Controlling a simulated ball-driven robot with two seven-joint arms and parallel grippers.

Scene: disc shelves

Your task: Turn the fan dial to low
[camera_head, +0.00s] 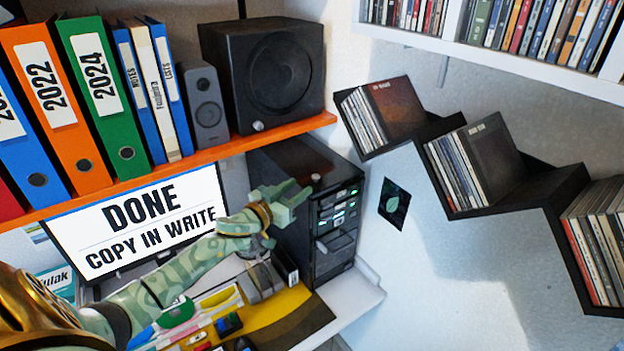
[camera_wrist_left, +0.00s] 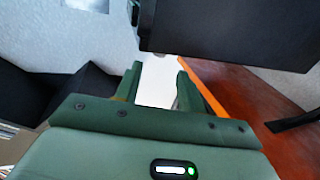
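A black computer tower (camera_head: 338,232) stands below the orange shelf, with green-lit slots on its front. A small round pale knob (camera_head: 316,179) shows at its upper front edge; I cannot tell whether this is the fan dial, and no low mark is readable. My left gripper (camera_head: 296,197) is in front of the tower's side, its fingertips a little left of and below the knob. In the left wrist view, its two green fingers (camera_wrist_left: 158,88) stand apart with nothing between them. No dial is seen there. My right gripper is not in view.
The orange shelf (camera_head: 225,150) above holds binders (camera_head: 100,95), a small speaker (camera_head: 207,105) and a large black speaker (camera_head: 268,75). A monitor (camera_head: 140,222) reads "DONE COPY IN WRITE". A yellow tray (camera_head: 262,318) lies below my arm. Black zigzag disc shelves (camera_head: 540,188) hang right.

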